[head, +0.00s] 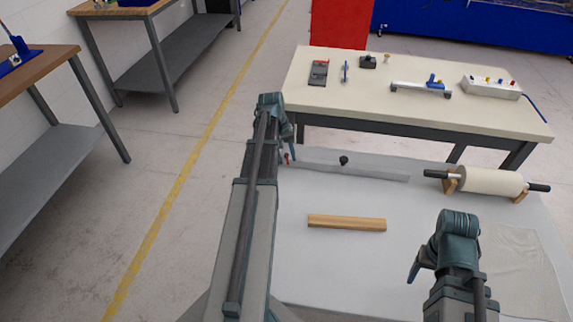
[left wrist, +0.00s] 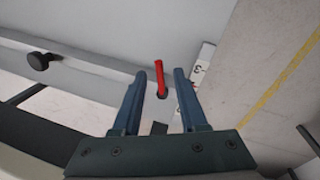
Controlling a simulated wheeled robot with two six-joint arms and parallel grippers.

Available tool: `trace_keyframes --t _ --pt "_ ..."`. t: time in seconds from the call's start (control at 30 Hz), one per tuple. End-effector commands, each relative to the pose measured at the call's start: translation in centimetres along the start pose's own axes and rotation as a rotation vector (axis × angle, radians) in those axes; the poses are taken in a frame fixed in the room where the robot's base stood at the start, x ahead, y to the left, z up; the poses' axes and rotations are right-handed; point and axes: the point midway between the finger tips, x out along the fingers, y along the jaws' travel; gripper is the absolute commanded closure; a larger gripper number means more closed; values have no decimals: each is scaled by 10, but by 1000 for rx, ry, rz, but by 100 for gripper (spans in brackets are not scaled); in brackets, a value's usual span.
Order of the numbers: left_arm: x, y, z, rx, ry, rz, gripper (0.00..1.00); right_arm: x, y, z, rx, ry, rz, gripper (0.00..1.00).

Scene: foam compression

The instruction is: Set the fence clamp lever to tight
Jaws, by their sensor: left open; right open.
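The fence clamp lever is a small red handle (left wrist: 159,74) on a dark pivot, and it stands near the end of the grey fence (left wrist: 98,77). A bit of the red lever (head: 287,158) also shows in the head view beside my left gripper (head: 291,151). In the left wrist view, my left gripper (left wrist: 160,75) is open, with the lever in the gap between its two fingers and space visible on both sides. Contact cannot be told. My right gripper (head: 416,268) is open and empty above the front right of the white table.
A black knob (head: 344,160) stands on the fence. A wooden bar (head: 347,222) lies on the white table (head: 330,260). A cream roll on a rod (head: 490,181) rests at the back right. A bench (head: 420,112) with several tools stands behind.

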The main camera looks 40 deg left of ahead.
Motion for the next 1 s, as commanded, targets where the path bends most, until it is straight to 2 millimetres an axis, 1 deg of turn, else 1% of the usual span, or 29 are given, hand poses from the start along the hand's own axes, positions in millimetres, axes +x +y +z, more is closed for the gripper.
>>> trace_keyframes --t 0.03,0.07,0.33,0.37,0.5,0.6,0.87,1.0 --pt "6 0 0 0 0 0 58 6 -1 0 0 0 0 33" --pt "7 0 0 0 0 0 58 7 -1 0 0 0 0 33" --pt "6 0 0 0 0 0 58 6 -1 0 0 0 0 33" --pt "6 0 0 0 0 0 60 6 -1 0 0 0 0 33" --pt "6 0 0 0 0 0 85 6 -1 0 0 0 0 33" --pt "6 0 0 0 0 0 100 6 -1 0 0 0 0 33" --pt "6 0 0 1 0 0 100 6 -1 0 0 0 0 33" --pt "6 -2 -1 59 -12 -1 100 6 -1 0 0 0 0 33"
